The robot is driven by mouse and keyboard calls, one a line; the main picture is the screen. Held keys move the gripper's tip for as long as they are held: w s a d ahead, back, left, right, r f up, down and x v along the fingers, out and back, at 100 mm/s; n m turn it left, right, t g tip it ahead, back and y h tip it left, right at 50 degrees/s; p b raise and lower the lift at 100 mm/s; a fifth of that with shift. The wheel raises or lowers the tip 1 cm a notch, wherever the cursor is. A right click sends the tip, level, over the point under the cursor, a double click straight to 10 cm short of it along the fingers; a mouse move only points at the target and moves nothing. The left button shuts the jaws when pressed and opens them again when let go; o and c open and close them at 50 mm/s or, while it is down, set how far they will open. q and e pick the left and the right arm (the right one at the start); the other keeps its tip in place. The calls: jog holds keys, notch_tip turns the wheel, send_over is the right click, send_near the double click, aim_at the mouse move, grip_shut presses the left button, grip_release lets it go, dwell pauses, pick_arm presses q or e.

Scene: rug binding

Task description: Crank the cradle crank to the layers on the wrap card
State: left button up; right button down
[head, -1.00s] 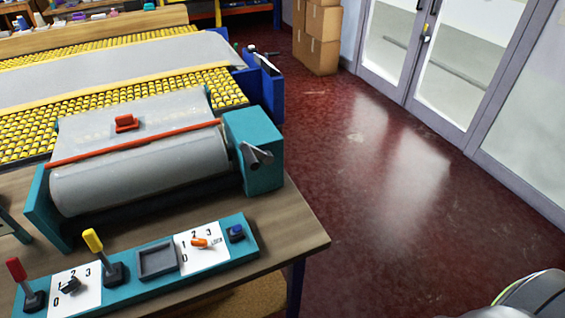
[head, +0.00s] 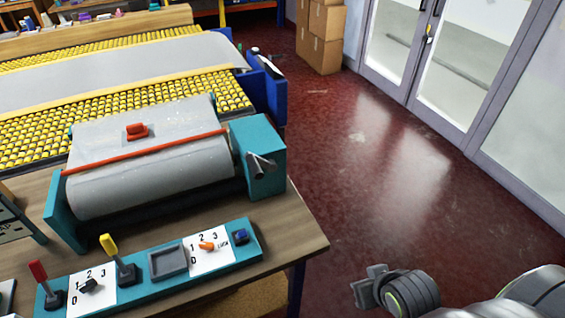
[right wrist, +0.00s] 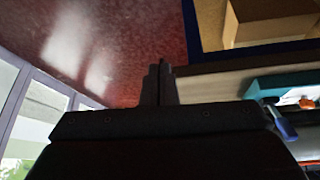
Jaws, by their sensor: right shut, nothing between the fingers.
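The teal cradle (head: 258,150) on the bench holds a wide grey roll (head: 150,182) under an orange-red bar. The crank (head: 262,165), a dark grey handle, sits on the cradle's right end block. No gripper touches it. The wrap card is not clearly identifiable in these views. My right gripper (head: 372,285) is at the lower right of the head view, over the floor and away from the bench. In the right wrist view its fingers (right wrist: 159,68) are together and empty. My left gripper is not in view.
A teal control panel (head: 138,284) with red and yellow levers, a square tray and two numbered dials lies along the bench front. Yellow roller conveyor (head: 110,110) is behind. Cardboard boxes (head: 322,38) stand at the back. The red floor (head: 390,170) right of the bench is clear.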

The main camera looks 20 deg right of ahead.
jog(key=w+a+r+m+t+y, duration=0.3)
jog(key=w+r+m+t, duration=0.15)
jog(key=w+r, duration=0.5)
jog(key=w+a+r+m+t+y, duration=0.25)
jog(key=w+r+t, duration=0.4)
jog(key=w, duration=0.55)
jog(key=w+a+f+p, duration=0.2)
jog(key=w+a, duration=0.4)
jog(key=w, duration=0.2)
jog(key=shift+w+a+f, duration=0.15)
jog(key=shift+w+f, duration=0.2)
jog(key=shift+w, duration=0.05)
jog(key=shift+w, duration=0.1)
